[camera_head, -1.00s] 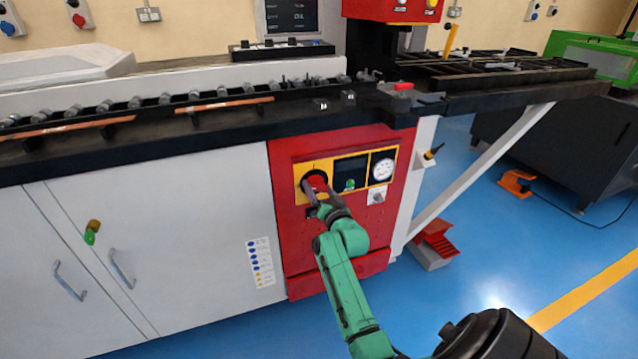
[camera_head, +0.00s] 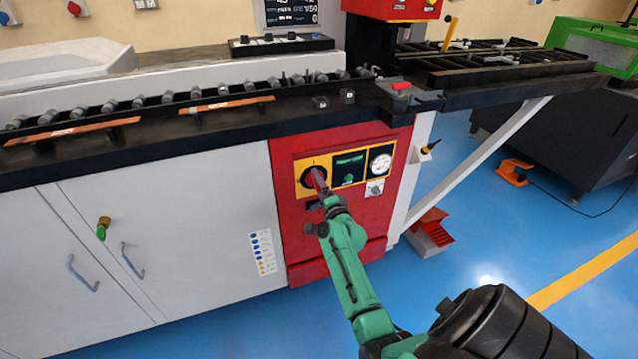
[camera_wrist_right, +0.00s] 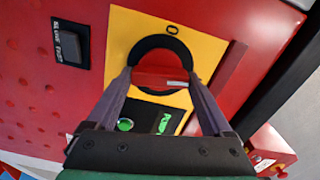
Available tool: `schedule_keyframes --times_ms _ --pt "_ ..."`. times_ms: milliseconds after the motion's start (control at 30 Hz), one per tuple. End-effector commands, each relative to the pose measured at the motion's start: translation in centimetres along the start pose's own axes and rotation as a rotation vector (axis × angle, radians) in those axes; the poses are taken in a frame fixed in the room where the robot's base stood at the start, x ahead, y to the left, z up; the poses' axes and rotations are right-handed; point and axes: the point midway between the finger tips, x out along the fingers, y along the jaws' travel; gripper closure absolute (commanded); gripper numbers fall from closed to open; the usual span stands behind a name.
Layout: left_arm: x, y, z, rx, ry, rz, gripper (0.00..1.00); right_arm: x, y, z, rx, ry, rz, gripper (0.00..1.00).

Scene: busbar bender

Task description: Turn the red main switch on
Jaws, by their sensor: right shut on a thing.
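The red main switch (camera_head: 318,178) sits in a black round collar on a yellow plate (camera_head: 304,191) on the red cabinet front. In the right wrist view the red switch knob (camera_wrist_right: 160,74) lies between the two fingers of my right gripper (camera_wrist_right: 162,84), one on each side. The gripper is shut on the knob. In the head view my right gripper (camera_head: 321,186) reaches up to the switch and partly hides it. The small display (camera_head: 350,164) beside the switch is lit with green text. My left gripper is not in view.
A round gauge (camera_head: 381,162) and a small knob plate (camera_head: 375,188) are right of the display. A black rocker switch (camera_wrist_right: 70,43) is beside the yellow plate. White cabinet doors (camera_head: 190,215) are on the left. A red foot pedal (camera_head: 430,228) stands on the blue floor.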

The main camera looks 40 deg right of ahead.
Motion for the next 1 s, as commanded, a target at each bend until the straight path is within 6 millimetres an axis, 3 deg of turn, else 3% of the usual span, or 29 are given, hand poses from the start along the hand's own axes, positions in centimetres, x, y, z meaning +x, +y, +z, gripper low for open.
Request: schedule_keyframes --times_ms 400,900,933,967,1000 --pt "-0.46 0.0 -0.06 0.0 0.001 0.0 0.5 -0.02 0.1 0.02 0.187 -0.001 0.002 0.71" --pt "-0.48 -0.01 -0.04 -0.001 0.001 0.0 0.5 -0.02 0.14 0.05 0.21 -0.001 0.002 0.71" --pt "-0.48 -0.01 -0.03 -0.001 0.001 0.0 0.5 -0.02 0.14 0.05 0.21 -0.001 0.002 0.11" --pt "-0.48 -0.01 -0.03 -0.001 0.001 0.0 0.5 -0.02 0.14 0.05 0.21 -0.001 0.002 0.0" --pt "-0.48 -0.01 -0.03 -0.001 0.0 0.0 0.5 -0.02 0.13 0.05 0.21 -0.001 0.002 0.0"
